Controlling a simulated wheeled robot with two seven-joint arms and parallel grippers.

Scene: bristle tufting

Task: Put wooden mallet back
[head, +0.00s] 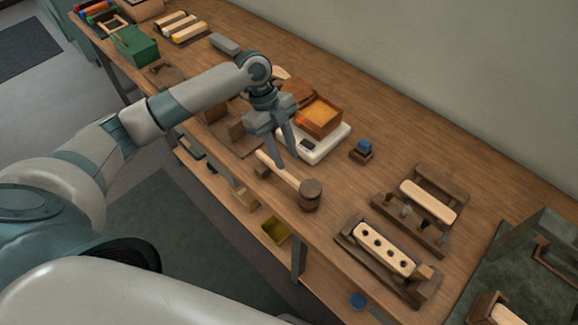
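The wooden mallet (310,195) is near the front edge of the workbench, with a dark, round head and a pale handle (290,179) running up and to the left. A small dark wooden block shows beside the handle's far end; whether it bears the handle is unclear. My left gripper (285,159) reaches down over the handle, with its two fingers at the handle. The fingers hide part of the handle, and I cannot tell whether they grip it or only straddle it. My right gripper is out of view.
Behind the gripper, an orange-filled wooden box (319,118) stands on a white scale (331,143). A small blue-topped block (364,148) is to the right. Wooden racks (384,247) with a drilled brush block stand further right. A green box (135,46) is at the far left.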

